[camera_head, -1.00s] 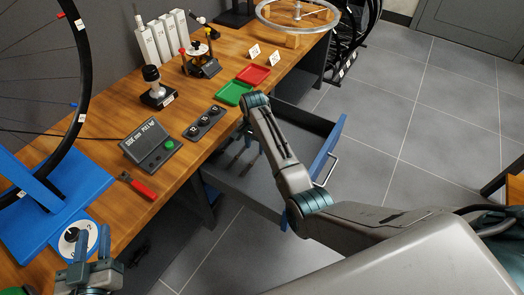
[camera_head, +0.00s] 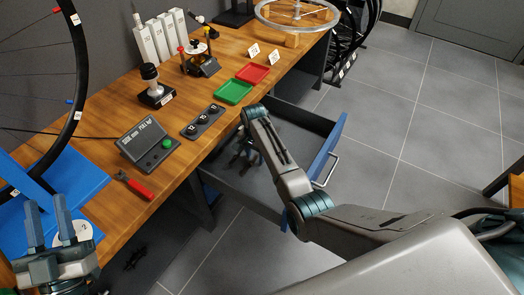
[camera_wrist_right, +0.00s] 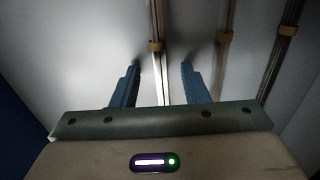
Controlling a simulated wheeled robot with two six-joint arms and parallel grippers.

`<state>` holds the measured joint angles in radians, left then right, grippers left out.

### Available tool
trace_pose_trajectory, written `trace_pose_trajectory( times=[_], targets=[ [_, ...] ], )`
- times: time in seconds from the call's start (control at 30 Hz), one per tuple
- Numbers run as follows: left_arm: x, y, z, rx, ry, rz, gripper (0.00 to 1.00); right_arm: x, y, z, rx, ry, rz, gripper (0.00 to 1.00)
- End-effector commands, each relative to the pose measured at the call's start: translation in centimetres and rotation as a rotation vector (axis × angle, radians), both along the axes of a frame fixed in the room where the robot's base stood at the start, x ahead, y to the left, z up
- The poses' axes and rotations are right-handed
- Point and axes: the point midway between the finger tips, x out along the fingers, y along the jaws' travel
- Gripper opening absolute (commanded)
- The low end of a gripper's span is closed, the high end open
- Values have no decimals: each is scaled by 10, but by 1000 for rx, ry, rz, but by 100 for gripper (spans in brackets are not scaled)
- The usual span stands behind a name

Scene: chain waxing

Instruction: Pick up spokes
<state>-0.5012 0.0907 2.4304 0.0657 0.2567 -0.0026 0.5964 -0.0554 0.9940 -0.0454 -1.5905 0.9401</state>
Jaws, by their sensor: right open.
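Several thin spoke bundles with tan bands show in the right wrist view: one in the middle (camera_wrist_right: 155,45), one right of it (camera_wrist_right: 223,38) and one at the far right (camera_wrist_right: 289,30). My right gripper (camera_wrist_right: 160,68) is open, with its fingertips on either side of the middle bundle. It is not shut on it; contact cannot be told. In the head view my right gripper (camera_head: 243,153) is down inside the open drawer (camera_head: 318,122), where the spokes cannot be made out. My left gripper (camera_head: 48,205) is open and empty at the lower left, near the blue stand.
The drawer's blue front (camera_head: 326,155) and side walls surround my right gripper. The wooden bench (camera_head: 190,160) holds a green tray (camera_head: 233,92), a red tray (camera_head: 253,73), a control box (camera_head: 148,143) and a red-handled tool (camera_head: 135,187). A wheel (camera_head: 78,60) stands at left.

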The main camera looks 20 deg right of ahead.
Motion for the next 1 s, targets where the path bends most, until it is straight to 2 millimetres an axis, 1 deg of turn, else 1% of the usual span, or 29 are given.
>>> trace_pose_trajectory(
  times=[0.13,0.33,0.37,0.63,0.8,0.87,1.0],
  targets=[
    [0,0,0,0,1,0,32,0,0,0,0,0,0,41],
    [0,0,0,0,2,0,32,0,0,0,-1,1,0,2],
    [0,0,0,0,3,0,32,0,0,0,-1,1,0,0],
    [0,0,-1,0,4,0,32,0,0,1,0,0,0,0],
    [2,0,-2,-2,24,-1,32,0,0,5,0,0,0,0],
    [3,0,-10,-6,71,-1,32,0,0,8,-1,1,0,0],
    [8,0,-31,-15,197,-3,32,1,0,22,0,-1,1,0]
  ],
)
